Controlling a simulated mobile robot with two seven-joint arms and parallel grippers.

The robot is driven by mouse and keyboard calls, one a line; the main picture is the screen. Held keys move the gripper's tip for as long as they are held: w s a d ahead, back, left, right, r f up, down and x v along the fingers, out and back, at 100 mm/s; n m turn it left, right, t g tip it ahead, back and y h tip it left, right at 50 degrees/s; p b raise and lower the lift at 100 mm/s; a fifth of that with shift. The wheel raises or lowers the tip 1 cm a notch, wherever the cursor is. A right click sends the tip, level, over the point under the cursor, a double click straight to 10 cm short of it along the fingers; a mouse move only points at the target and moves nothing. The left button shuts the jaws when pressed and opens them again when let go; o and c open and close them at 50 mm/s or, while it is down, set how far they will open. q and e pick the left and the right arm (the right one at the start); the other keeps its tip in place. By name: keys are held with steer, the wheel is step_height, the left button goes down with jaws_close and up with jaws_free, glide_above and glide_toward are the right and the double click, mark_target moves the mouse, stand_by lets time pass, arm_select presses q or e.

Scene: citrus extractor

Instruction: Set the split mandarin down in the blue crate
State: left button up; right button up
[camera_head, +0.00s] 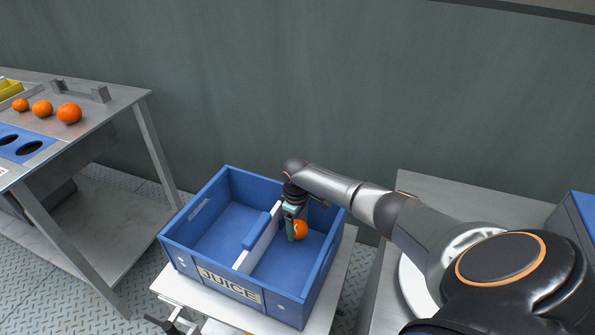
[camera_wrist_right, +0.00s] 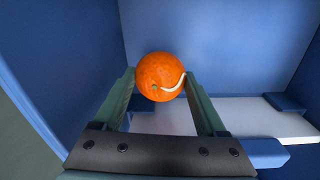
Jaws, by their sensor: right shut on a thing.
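The split mandarin (camera_head: 300,230) is orange, and a pale curved split shows on its skin in the right wrist view (camera_wrist_right: 160,74). My right gripper (camera_head: 297,230) is shut on it, with one green finger on each side of the fruit. Gripper and mandarin are down inside the right compartment of the blue crate (camera_head: 229,289), which has a JUICE label on its front. I cannot tell whether the mandarin touches the crate floor. My left gripper is not in view.
A white divider (camera_head: 257,243) with a blue block on top splits the crate; its left compartment looks empty. The crate stands on a white cart (camera_head: 343,262). Several oranges, including one nearest the edge (camera_head: 69,114), lie on a metal table at left.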

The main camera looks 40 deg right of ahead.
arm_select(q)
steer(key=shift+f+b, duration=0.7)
arm_select(e)
steer(key=shift+f, duration=1.1)
steer(key=shift+f, duration=0.15)
steer(key=o, duration=1.4)
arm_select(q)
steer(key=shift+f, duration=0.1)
arm_select(e)
step_height(320, 180, up, 2)
steer(key=shift+r+p, duration=0.25)
steer(key=shift+p, duration=0.25)
steer(key=r+p, duration=0.2)
steer(key=r, duration=0.7)
steer(key=shift+a+r, duration=0.2)
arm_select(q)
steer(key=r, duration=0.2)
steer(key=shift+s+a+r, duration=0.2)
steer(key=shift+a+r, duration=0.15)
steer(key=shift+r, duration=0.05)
arm_select(e)
steer(key=shift+s+r, duration=0.1)
steer(key=shift+r, duration=0.25)
